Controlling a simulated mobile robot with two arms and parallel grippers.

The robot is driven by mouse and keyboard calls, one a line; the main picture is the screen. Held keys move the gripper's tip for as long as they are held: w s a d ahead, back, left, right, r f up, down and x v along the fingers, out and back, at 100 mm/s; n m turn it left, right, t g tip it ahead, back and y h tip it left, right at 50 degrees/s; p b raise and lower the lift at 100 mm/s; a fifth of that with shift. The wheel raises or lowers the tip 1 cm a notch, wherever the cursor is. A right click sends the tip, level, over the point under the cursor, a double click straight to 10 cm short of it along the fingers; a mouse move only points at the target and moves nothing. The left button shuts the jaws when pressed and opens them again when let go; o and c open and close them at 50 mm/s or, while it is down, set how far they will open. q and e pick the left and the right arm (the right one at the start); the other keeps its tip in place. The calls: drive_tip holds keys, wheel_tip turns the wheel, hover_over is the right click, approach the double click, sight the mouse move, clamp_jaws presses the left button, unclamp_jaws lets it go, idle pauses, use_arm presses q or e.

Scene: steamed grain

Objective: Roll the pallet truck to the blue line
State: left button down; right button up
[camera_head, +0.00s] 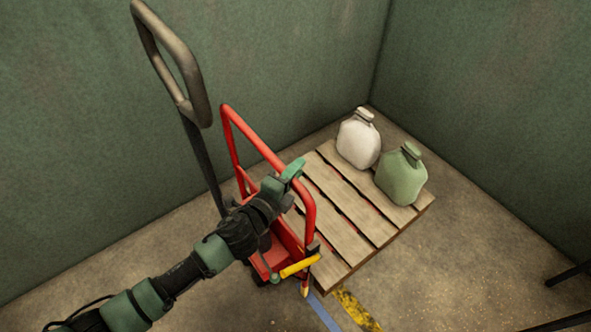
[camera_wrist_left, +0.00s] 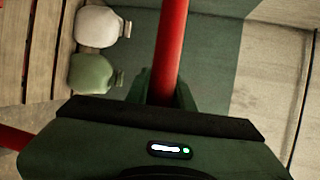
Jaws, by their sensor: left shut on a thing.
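The pallet truck (camera_head: 272,258) has a red body, a red hoop frame and a tall dark loop handle (camera_head: 178,55). A wooden pallet (camera_head: 335,235) lies over its forks. My left gripper (camera_head: 290,178) is shut on the red hoop frame; the red bar (camera_wrist_left: 171,50) also runs up between its fingers (camera_wrist_left: 160,88) in the left wrist view. The blue line (camera_head: 323,313) shows on the floor beside the truck's near end, partly cut by the picture's bottom edge. My right gripper is not in view.
A white sack (camera_head: 358,140) and a green sack (camera_head: 402,177) stand on the pallet's far end. Yellow and black floor tape (camera_head: 354,308) lies beside the blue line. Green walls close the left and back. Dark bars (camera_head: 568,275) show at lower right. Floor right of the pallet is clear.

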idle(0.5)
use_arm(q)
drive_tip(key=shift+w+d, duration=0.4)
drive_tip(key=shift+d, duration=0.2)
drive_tip(key=c, duration=1.2)
unclamp_jaws()
drive_tip(key=shift+w+d, duration=0.1)
drive_tip(key=shift+d, duration=0.05)
drive_tip(key=shift+a, duration=0.2)
drive_tip(key=v, duration=0.8)
